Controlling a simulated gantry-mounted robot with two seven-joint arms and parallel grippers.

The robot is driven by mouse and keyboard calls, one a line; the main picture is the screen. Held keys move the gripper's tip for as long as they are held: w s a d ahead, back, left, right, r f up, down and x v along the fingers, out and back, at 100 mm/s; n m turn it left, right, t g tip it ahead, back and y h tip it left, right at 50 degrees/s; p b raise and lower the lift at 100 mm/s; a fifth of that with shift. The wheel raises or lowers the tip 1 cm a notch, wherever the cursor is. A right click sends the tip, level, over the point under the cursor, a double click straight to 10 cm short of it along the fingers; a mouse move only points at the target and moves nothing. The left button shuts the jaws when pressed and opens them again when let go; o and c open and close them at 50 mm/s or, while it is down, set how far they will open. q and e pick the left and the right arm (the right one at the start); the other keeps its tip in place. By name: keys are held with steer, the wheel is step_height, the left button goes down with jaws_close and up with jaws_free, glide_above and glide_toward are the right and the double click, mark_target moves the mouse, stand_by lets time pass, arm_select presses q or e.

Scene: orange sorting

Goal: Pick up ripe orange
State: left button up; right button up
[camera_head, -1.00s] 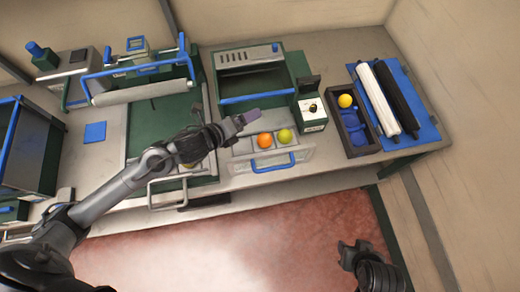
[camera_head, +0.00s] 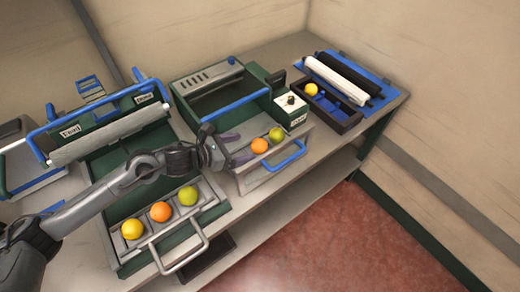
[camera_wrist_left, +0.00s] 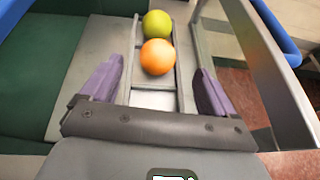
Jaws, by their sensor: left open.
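An orange fruit (camera_head: 259,145) lies in the tray of the right-hand machine (camera_head: 250,178), beside a yellow-green fruit (camera_head: 276,134). In the left wrist view the orange fruit (camera_wrist_left: 158,57) lies ahead, between the lines of my fingers, with the yellow-green fruit (camera_wrist_left: 157,24) beyond it. My left gripper (camera_head: 237,147) is open and empty, just left of the orange fruit. Its purple fingers (camera_wrist_left: 158,75) are spread wide, with no clear contact. Another orange fruit (camera_head: 160,211) sits in the left-hand tray between a yellow fruit (camera_head: 132,229) and a green one (camera_head: 188,196). My right gripper is out of view.
A blue handle (camera_head: 287,157) stands at the front of the right tray. A small white-and-green box (camera_head: 291,107) is behind it. A dark bin (camera_head: 343,124) at the right holds a yellow fruit (camera_head: 311,89). My left arm passes over the left-hand machine.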

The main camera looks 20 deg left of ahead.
mark_target(255, 145)
arm_select(q)
steer(key=shift+b+x, duration=0.45)
steer(key=shift+x, duration=3.45)
steer(key=c, duration=1.1)
steer(key=shift+r, duration=0.15)
steer(key=shift+c, duration=0.2)
